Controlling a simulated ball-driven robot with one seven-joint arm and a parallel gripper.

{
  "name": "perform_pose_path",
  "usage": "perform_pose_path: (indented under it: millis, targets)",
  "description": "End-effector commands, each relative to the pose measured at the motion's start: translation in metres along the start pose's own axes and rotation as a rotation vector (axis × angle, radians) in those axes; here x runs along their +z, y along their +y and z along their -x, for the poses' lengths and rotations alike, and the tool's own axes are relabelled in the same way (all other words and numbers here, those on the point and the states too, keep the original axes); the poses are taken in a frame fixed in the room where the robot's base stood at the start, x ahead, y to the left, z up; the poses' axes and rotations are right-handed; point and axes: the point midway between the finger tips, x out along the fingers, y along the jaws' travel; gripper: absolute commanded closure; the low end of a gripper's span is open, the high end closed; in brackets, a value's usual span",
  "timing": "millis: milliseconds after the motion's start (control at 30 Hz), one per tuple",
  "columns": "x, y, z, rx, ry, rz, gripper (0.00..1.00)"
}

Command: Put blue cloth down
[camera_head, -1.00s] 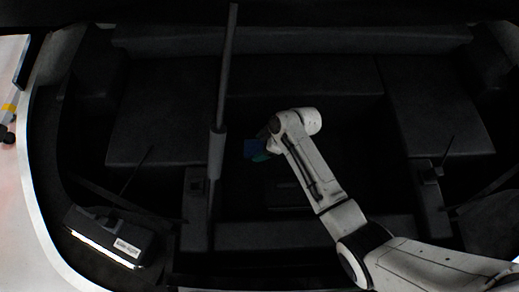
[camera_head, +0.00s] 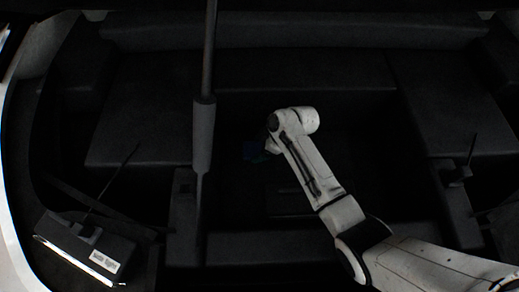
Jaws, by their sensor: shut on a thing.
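The blue cloth (camera_head: 254,152) shows as a small, dim blue patch just left of the end of my arm. It is low inside the dark recess, and most of it is hidden or too dark to make out. My gripper (camera_head: 268,148) is at the arm's end beside the cloth, mostly hidden behind the white wrist. It is shut on the cloth. Whether the cloth touches the floor of the recess cannot be told.
A grey vertical pole (camera_head: 203,135) stands left of my arm. A dark box with a white label (camera_head: 86,246) lies at the lower left. Dark raised blocks (camera_head: 455,105) border the recess. The recess floor right of my wrist looks clear.

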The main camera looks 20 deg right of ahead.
Motion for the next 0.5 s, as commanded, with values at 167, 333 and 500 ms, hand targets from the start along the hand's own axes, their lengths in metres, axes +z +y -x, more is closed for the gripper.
perform_pose_path:
  millis: [167, 333, 500]
  targets:
    - [-0.001, 0.0003, 0.0011, 0.001, 0.001, 0.001, 0.64]
    - [0.0012, 0.0002, -0.0024, 0.0, 0.0, 0.001, 0.64]
    - [0.0007, 0.0001, -0.0014, 0.0, 0.0, 0.001, 0.11]
